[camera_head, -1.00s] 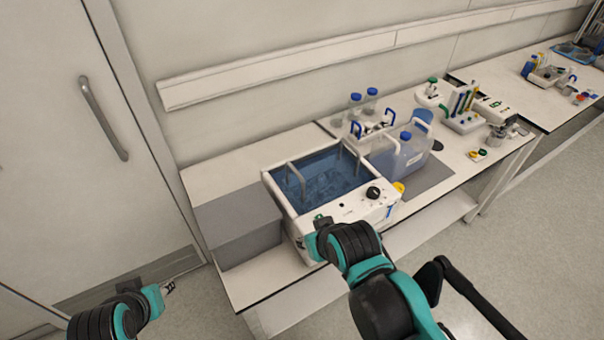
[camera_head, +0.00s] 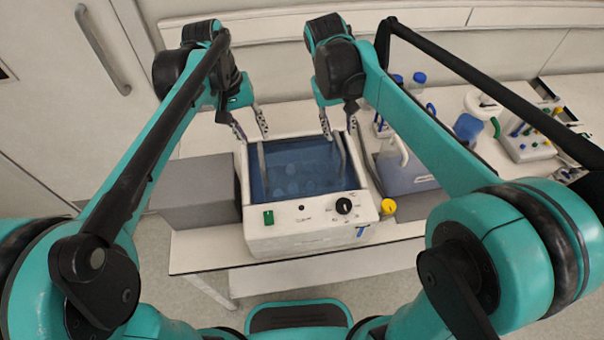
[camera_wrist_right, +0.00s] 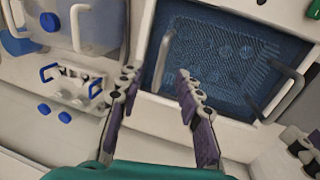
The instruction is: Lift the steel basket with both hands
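The steel basket sits in the blue water of the white bath (camera_head: 320,228); its mesh (camera_wrist_right: 215,55) shows in the right wrist view. Its two grey upright handles stand above the water, the left handle (camera_head: 261,160) and the right handle (camera_head: 343,158). My left gripper (camera_head: 251,130) is open and empty, above and just behind the left handle. My right gripper (camera_head: 339,130) is open and empty above the far end of the right handle. In the right wrist view the near handle (camera_wrist_right: 161,62) appears between the spread fingertips (camera_wrist_right: 157,75); contact cannot be told.
A grey box (camera_head: 195,190) stands left of the bath. A clear container with blue liquid (camera_head: 402,175) stands close on the right, with blue-capped bottles (camera_head: 418,80) behind it. A yellow cap (camera_head: 388,206) is at the bath's right front corner.

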